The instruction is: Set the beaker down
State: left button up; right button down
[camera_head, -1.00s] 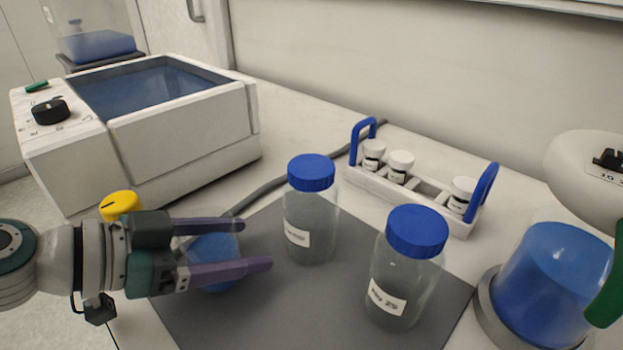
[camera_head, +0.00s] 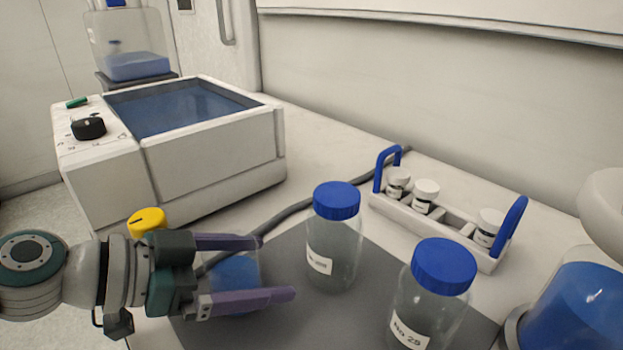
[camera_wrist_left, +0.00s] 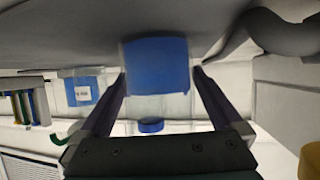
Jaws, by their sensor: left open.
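The beaker (camera_head: 235,272) is clear with blue liquid and stands on the dark grey mat (camera_head: 285,255), at its left side. My left gripper (camera_head: 278,268) reaches in from the left, with one purple finger on each side of the beaker. The fingers are open around it, and the near finger hides part of its lower body. In the left wrist view the blue liquid of the beaker (camera_wrist_left: 157,65) shows between the two fingers (camera_wrist_left: 160,75). My right gripper is not in view.
Two blue-capped bottles (camera_head: 333,245) (camera_head: 430,295) stand on the mat to the right. A rack (camera_head: 455,235) with small white-capped jars stands behind them. A white water bath (camera_head: 215,155) is at back left. A yellow knob (camera_head: 147,221) lies beside my wrist. A blue vessel (camera_head: 575,310) is at far right.

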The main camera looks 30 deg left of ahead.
pick_arm(q)
jog(key=v, duration=1.1)
jog(key=shift+s+a+r, duration=0.15)
jog(key=shift+s, duration=0.2)
